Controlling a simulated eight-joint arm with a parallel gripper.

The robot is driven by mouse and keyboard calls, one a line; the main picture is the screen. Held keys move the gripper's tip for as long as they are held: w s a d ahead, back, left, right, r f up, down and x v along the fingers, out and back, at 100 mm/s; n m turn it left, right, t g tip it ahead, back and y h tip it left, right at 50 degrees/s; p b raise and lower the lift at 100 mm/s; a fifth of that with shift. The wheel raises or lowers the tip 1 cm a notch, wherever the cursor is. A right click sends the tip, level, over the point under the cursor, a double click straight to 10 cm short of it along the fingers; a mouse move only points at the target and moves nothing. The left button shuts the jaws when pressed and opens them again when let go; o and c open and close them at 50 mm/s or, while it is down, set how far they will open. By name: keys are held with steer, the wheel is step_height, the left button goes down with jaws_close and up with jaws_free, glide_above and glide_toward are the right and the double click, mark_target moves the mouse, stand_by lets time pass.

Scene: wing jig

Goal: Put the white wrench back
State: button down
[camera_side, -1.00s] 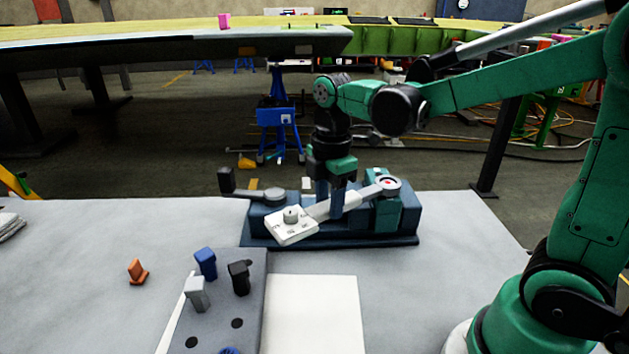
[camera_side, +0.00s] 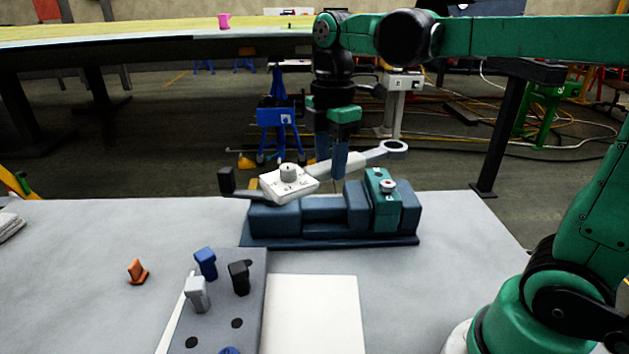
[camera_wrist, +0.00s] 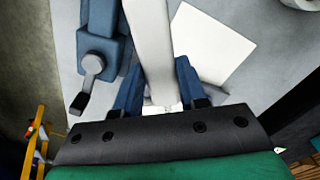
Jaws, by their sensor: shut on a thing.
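The white wrench (camera_side: 350,163) has a ring at its right end and a white square block with a round knob at its left end. My gripper (camera_side: 332,172) is shut on its shaft and holds it above the blue fixture (camera_side: 325,236), with the ring end higher. In the wrist view the wrench (camera_wrist: 150,45) runs between the two blue fingers of my gripper (camera_wrist: 160,100); its far ends are hidden or out of frame there. A white rectangle (camera_side: 312,315) lies bare on the table at the front, and it also shows in the wrist view (camera_wrist: 212,45).
The fixture has a teal block (camera_side: 383,207) with a pin on top at its right and a dark lever (camera_side: 227,182) at its left. A grey board (camera_side: 252,305) holds several upright pegs. An orange piece (camera_side: 137,271) stands to its left.

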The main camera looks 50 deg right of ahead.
step_height(320, 180, up, 5)
steer(key=shift+r, duration=0.1)
steer(key=s+d+m, duration=0.2)
steer(key=s+m, duration=0.4)
glide_toward(361, 273)
steer(key=shift+f, duration=2.9)
steer(key=shift+f, duration=0.55)
steer(key=shift+c, duration=2.1)
jaws_free()
